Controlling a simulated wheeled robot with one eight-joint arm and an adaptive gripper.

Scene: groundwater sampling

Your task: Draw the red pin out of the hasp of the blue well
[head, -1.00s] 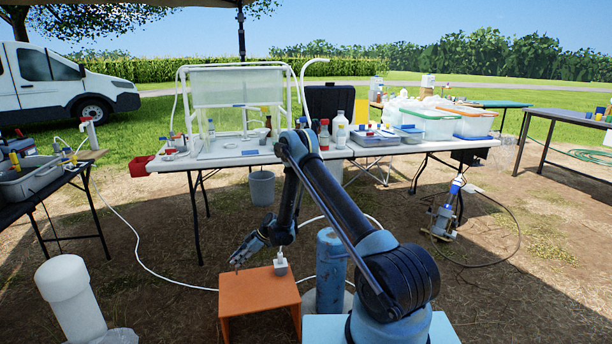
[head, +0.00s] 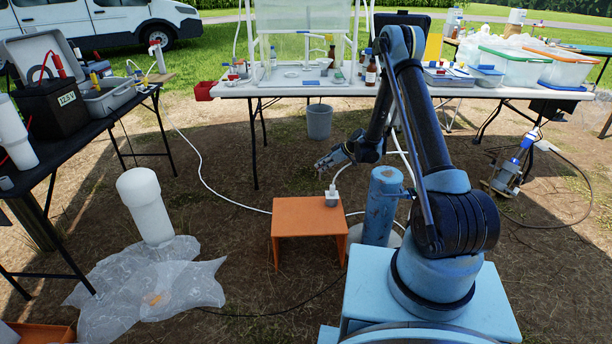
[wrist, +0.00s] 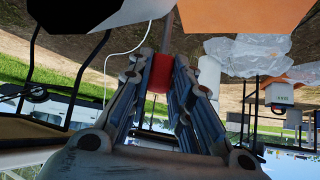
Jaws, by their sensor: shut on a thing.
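The blue well (head: 380,210) is an upright cylinder on the ground, right of the orange stool. A small arm or bracket shows at its upper right, partly behind my arm. I cannot make out the hasp. My gripper (head: 322,163) is above and behind the stool, left of the well's top and apart from it, pointing left. In the wrist view my gripper (wrist: 160,88) is shut on a red cylindrical piece (wrist: 160,73), which looks like the red pin. Its full length is hidden by the fingers.
The orange stool (head: 308,218) bears a small grey-white device (head: 332,198) with a white cable, just below my gripper. A long table (head: 285,90) stands behind, a black table (head: 75,140) left.

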